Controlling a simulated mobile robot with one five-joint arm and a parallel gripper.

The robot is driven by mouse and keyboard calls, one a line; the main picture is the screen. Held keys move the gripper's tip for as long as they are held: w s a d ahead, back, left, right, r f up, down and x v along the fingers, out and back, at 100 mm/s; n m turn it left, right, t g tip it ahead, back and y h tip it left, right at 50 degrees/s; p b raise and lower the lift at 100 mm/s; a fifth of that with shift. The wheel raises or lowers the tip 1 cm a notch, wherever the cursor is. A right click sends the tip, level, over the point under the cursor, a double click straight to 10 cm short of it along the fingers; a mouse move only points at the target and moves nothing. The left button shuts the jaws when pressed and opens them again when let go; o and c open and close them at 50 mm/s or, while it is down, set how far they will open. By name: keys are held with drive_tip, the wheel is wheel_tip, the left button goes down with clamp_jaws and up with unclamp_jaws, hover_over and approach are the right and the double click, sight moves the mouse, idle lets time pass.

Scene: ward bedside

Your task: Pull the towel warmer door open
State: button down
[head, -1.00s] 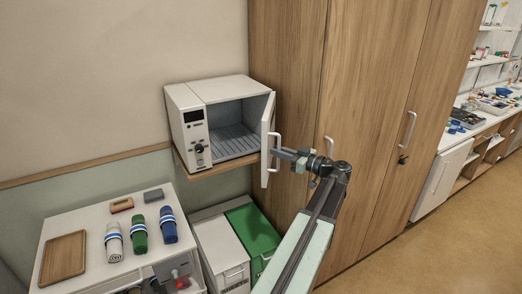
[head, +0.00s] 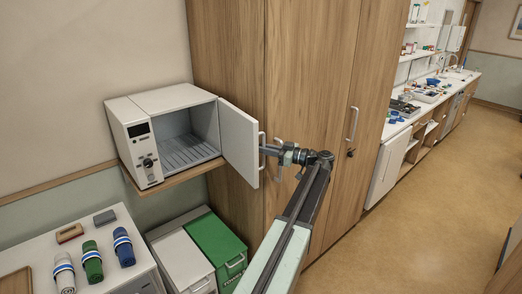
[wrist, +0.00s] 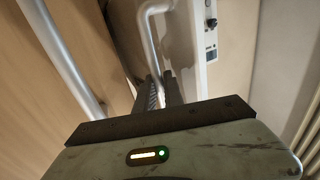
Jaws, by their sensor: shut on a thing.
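The towel warmer (head: 138,122) is a white box on a wooden shelf at the left in the head view. Its door (head: 239,143) stands wide open, hinged on the right side, and its ribbed inside floor shows. My gripper (head: 268,150) is at the door's handle (head: 262,165), on the outer face of the door. In the wrist view the fingers (wrist: 161,90) are shut on the lower end of the pale bar handle (wrist: 151,38). The warmer's front panel with a dark knob (wrist: 211,22) shows behind at the upper right.
A tall wooden cabinet (head: 312,90) with bar handles stands close behind my arm and the door. Below are a white bin and a green bin (head: 215,243). A white cart top (head: 75,270) holds rolled towels (head: 124,247). Open floor (head: 440,190) lies to the right.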

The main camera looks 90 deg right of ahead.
drive_tip(key=c, duration=1.5)
unclamp_jaws()
drive_tip(key=shift+w+d, duration=0.15)
drive_tip(key=shift+o, duration=0.2)
drive_tip(key=v, duration=0.8)
